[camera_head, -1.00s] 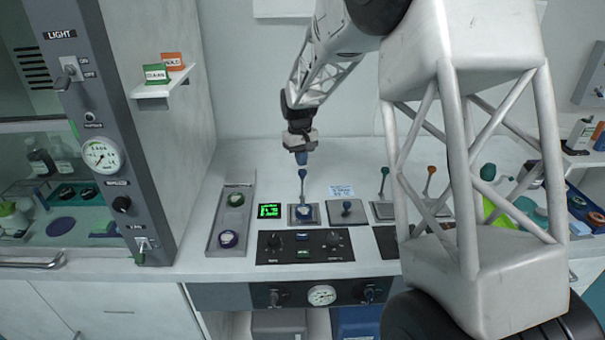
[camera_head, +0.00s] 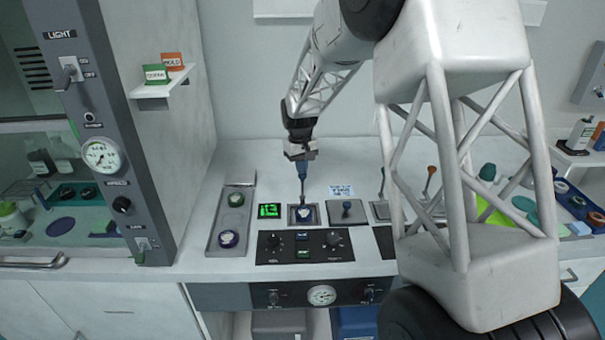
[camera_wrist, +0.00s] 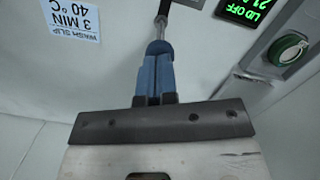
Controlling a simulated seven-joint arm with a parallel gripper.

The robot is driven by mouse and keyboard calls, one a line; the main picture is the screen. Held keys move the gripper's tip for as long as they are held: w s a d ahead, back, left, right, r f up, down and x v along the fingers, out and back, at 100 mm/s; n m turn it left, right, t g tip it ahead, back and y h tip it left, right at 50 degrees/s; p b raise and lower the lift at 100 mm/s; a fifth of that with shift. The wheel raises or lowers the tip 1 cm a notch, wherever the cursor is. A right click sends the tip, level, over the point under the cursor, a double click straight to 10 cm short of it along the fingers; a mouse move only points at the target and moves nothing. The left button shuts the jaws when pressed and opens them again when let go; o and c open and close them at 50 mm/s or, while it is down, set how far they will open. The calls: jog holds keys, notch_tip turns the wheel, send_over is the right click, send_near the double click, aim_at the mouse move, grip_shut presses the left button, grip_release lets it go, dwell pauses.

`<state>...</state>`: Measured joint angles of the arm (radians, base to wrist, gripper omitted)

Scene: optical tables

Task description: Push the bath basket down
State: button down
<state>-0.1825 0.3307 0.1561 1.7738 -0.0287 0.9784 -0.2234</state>
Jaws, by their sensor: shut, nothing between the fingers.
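The bath basket's handle (camera_head: 303,191) is a thin upright metal rod; it also shows in the wrist view (camera_wrist: 161,25). It rises from the small square bath (camera_head: 304,214), which has a blue and white round inside. My gripper (camera_head: 302,176) has blue fingers, shut and pointing down over the top of the rod. In the wrist view the shut fingertips (camera_wrist: 158,48) meet the rod's top end, and they hide the knob there. I cannot tell how deep the basket sits.
A green-lit display (camera_head: 269,211) stands left of the bath, beside a grey tray (camera_head: 232,218) with two round jars. A plate with a short knob (camera_head: 346,209) is close on the right. A control panel (camera_head: 305,246) lies in front. A printed label (camera_head: 341,190) is behind.

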send_over(302, 197)
jog(key=w, duration=0.1)
jog(key=shift+f, duration=2.5)
jog(key=shift+w+a+r, duration=0.2)
jog(key=shift+w, duration=0.25)
jog(key=shift+w+a+r, duration=0.2)
jog(key=shift+w+a, duration=0.05)
jog(key=shift+w, duration=0.25)
jog(key=shift+w+a+r, duration=0.2)
jog(key=shift+w, duration=0.25)
jog(key=shift+r, duration=0.1)
notch_tip(302, 197, up, 8)
jog(key=shift+w+a+f, duration=0.15)
jog(key=shift+w+f, duration=0.05)
jog(key=shift+w, duration=0.2)
